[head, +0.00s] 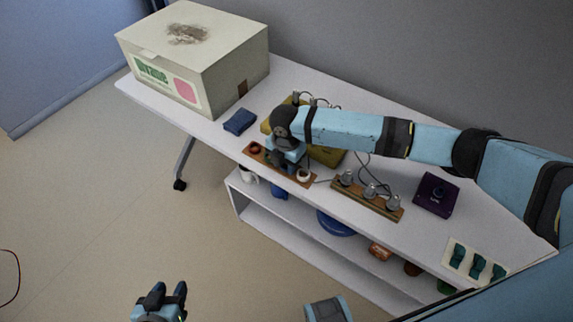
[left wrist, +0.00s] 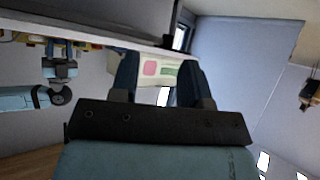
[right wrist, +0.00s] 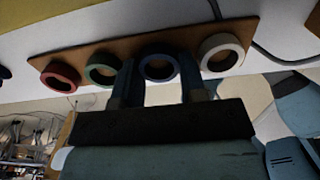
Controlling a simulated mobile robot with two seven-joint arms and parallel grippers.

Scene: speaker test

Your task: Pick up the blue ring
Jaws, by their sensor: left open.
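In the right wrist view, the blue ring (right wrist: 159,77) is on a wooden board (right wrist: 118,52) in a row with a red ring (right wrist: 60,77), a green ring (right wrist: 101,82) and a white ring (right wrist: 222,40). My right gripper (right wrist: 158,72) is open, with one finger on each side of the blue ring. I cannot tell whether they touch it. In the head view, my right gripper (head: 284,160) is over the middle of the board and hides the blue ring. My left gripper (head: 164,292) is open and empty, low in front, away from the table; its fingers show in the left wrist view (left wrist: 160,80).
The white table (head: 350,97) carries a large box (head: 212,68), a blue cloth-like item (head: 240,121), a yellow case (head: 326,156), a board of grey knobs (head: 367,194) and a purple box (head: 437,194). A shelf below holds several items. Cables lie near the board.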

